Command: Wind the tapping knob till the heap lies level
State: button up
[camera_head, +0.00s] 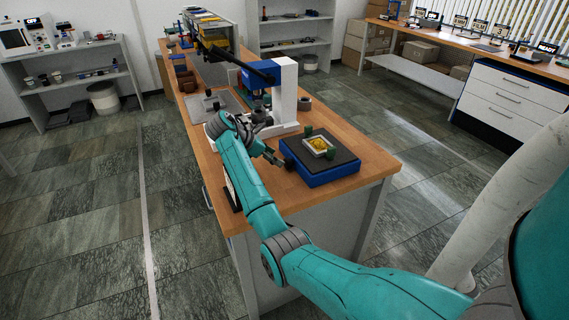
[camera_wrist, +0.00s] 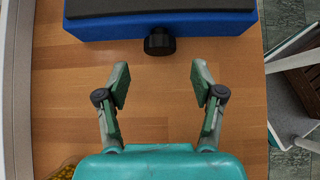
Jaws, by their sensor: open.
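A blue box (camera_head: 322,174) with a dark grey top (camera_head: 345,156) stands near the front end of the wooden bench. On its top sits a pale square tray (camera_head: 308,148) holding a yellow heap (camera_head: 319,142). The heap looks raised in the middle, but its exact shape is too small to tell. A black knob (camera_wrist: 159,42) sticks out from the box's side in the wrist view. My gripper (camera_wrist: 160,84) is open and empty, its green-padded fingers spread to either side of the knob's line and short of it. In the head view my gripper (camera_head: 274,157) is beside the box.
A white and blue press (camera_head: 285,92) stands on the bench behind the box. Small green blocks (camera_head: 306,130) flank the tray. Yellow grains (camera_wrist: 62,172) show at the wrist view's lower left edge. Bare wood (camera_wrist: 70,100) lies around my fingers.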

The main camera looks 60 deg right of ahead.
aim_at(285, 170)
jog(key=shift+x, duration=3.15)
jog(key=c, duration=1.1)
